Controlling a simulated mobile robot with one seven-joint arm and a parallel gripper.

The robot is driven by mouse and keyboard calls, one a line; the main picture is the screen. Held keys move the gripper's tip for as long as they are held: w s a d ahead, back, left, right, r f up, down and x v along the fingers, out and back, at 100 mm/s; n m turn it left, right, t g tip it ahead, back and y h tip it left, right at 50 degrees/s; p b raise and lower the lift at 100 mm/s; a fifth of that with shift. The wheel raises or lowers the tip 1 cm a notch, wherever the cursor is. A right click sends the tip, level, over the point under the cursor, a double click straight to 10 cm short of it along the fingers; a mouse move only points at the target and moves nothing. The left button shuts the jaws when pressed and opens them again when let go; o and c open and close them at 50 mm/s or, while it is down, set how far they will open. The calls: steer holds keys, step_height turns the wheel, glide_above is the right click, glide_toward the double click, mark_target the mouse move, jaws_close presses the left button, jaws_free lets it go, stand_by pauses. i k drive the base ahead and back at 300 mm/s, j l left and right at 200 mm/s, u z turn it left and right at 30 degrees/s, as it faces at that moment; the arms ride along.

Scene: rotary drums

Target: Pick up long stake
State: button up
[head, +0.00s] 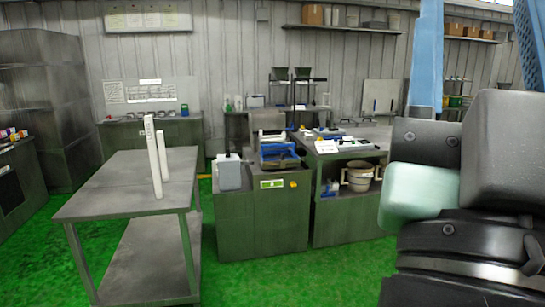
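Two white stakes stand upright close together on the grey metal table (105,185) at left. The longer stake (152,150) is the left one and leans slightly. My own arm fills the right edge, large and close, with dark grey parts, a pale green block and blue uprights cut off by the top of the picture. I cannot make out fingertips on it. Nothing of mine touches the stakes, and they stand well away from my arm.
Right of the table stands a green-grey cabinet (280,215) with a blue-trimmed machine and a white jug (229,172) beside it. A workbench (345,225) with tools and a bucket (360,175) stands further right. Green floor (240,280) lies open in front.

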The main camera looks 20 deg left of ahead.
mark_target(148, 120)
steer(key=i+j+u, duration=0.1)
steer(key=j+u, duration=0.3)
steer(key=i+j+u, duration=0.1)
steer(key=u, duration=0.35)
steer(key=i+j+u, duration=0.2)
steer(key=u, duration=0.2)
steer(key=i+j, duration=0.55)
